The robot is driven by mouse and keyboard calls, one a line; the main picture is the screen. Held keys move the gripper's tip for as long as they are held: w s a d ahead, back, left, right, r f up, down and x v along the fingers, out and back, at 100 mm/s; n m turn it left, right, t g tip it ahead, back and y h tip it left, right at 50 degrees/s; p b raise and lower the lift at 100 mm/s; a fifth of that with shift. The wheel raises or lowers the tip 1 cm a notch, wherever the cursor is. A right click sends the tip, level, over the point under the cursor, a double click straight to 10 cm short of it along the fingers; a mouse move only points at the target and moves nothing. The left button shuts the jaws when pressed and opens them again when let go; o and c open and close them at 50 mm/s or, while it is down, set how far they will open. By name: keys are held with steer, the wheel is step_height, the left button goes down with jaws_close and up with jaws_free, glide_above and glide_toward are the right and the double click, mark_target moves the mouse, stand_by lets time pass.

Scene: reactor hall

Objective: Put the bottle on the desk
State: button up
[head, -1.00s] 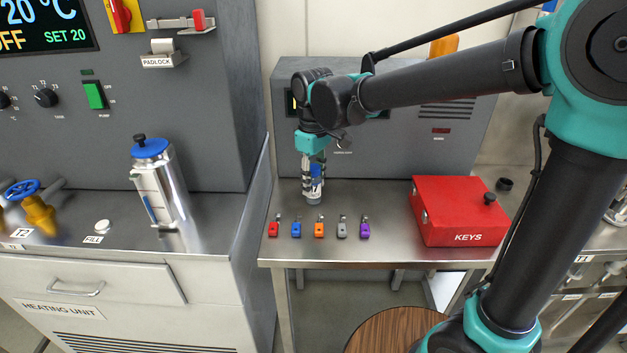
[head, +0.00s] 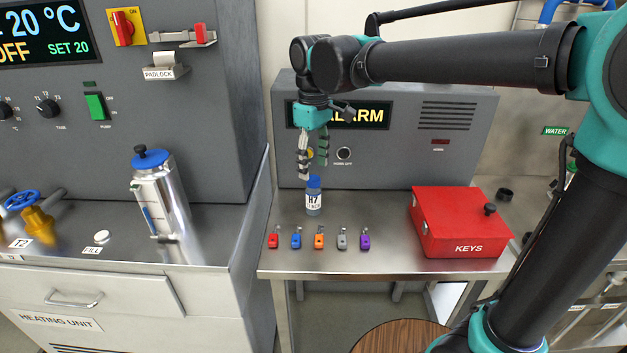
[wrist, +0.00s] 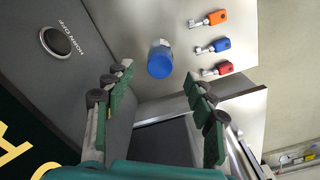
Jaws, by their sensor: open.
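The bottle (head: 314,197), with a blue cap and a white label reading H7, stands upright on the metal desk (head: 390,262). It is behind the row of small padlocks or keys. My gripper (head: 313,170) is above the bottle, pointing down, with its fingers apart and nothing between them. In the wrist view the blue cap of the bottle (wrist: 160,60) shows beyond and between the open fingertips (wrist: 158,80), apart from both.
A red KEYS box (head: 460,225) stands on the desk's right. Several coloured tagged items (head: 319,240) lie along the front. The grey alarm panel (head: 440,140) rises behind. A steel canister (head: 160,195) stands on the heating unit at left.

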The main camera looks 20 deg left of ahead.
steer(key=shift+r, duration=1.7)
